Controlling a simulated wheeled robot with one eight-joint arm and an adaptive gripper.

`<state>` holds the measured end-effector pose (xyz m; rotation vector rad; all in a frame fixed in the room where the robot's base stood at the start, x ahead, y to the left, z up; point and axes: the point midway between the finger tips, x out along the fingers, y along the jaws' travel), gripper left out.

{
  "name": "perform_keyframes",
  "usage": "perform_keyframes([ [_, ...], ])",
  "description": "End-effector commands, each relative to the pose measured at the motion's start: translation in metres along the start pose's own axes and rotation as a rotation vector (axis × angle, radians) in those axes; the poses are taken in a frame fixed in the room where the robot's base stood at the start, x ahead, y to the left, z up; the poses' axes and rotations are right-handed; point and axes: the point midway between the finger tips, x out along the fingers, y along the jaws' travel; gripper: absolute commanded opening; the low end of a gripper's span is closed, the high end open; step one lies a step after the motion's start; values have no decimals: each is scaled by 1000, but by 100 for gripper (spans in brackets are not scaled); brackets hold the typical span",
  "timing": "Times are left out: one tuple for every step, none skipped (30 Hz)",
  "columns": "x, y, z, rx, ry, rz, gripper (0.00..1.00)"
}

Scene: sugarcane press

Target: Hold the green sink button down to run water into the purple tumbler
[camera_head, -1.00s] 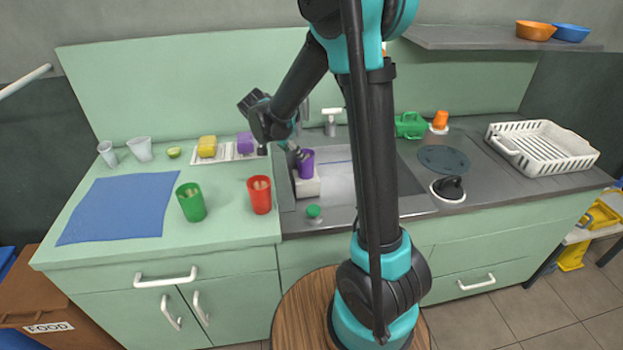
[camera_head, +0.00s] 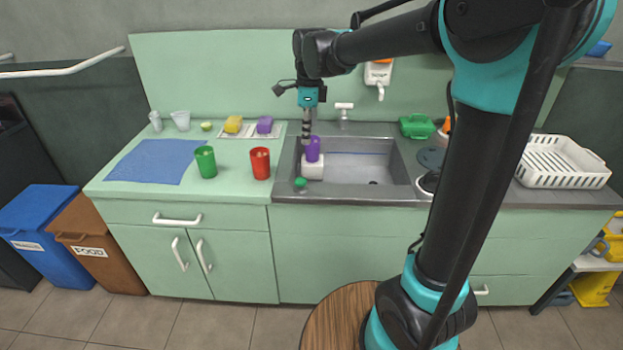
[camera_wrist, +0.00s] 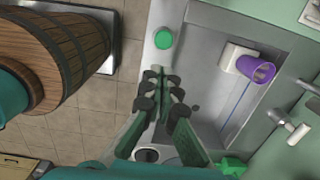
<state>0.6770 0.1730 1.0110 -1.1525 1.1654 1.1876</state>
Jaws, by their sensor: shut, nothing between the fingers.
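The green sink button (camera_head: 300,183) sits on the front left rim of the sink; it also shows in the wrist view (camera_wrist: 163,38). The purple tumbler (camera_head: 313,150) stands upright on a white block (camera_head: 312,170) in the left of the sink; the wrist view shows its open mouth (camera_wrist: 257,70). My gripper (camera_head: 306,141) is shut and empty and points downward, beside the tumbler in the head view. In the wrist view its fingertips (camera_wrist: 158,75) appear just short of the button, with a gap in the picture. I cannot tell their height above it.
The sink basin (camera_head: 375,172) is otherwise mostly clear. A tap (camera_head: 344,110) stands behind it. A red cup (camera_head: 260,163) and a green cup (camera_head: 206,161) stand on the counter to the left. A wooden round stool or barrel (camera_head: 345,315) is in front.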

Motion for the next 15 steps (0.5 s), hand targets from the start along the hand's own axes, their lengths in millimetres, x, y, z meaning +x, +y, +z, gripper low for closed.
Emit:
perform_keyframes([
  [0, 0, 0, -1, 0, 0, 0],
  [0, 0, 0, -1, 1, 0, 0],
  [0, 0, 0, -1, 1, -1, 0],
  [0, 0, 0, -1, 1, -1, 0],
  [0, 0, 0, -2, 1, -1, 0],
  [1, 0, 0, -2, 1, -1, 0],
  [2, 0, 0, -2, 1, -1, 0],
  [4, 0, 0, -2, 1, -1, 0],
  [6, 0, 0, -2, 2, -1, 0],
  [9, -1, 0, -3, 2, -1, 0],
  [12, -1, 0, -3, 2, -1, 0],
  [18, 0, 0, -3, 2, -1, 0],
  [22, 0, 0, -3, 2, -1, 0],
  [28, 0, 0, -3, 2, -1, 0],
  [35, -1, 0, -3, 2, -1, 0],
])
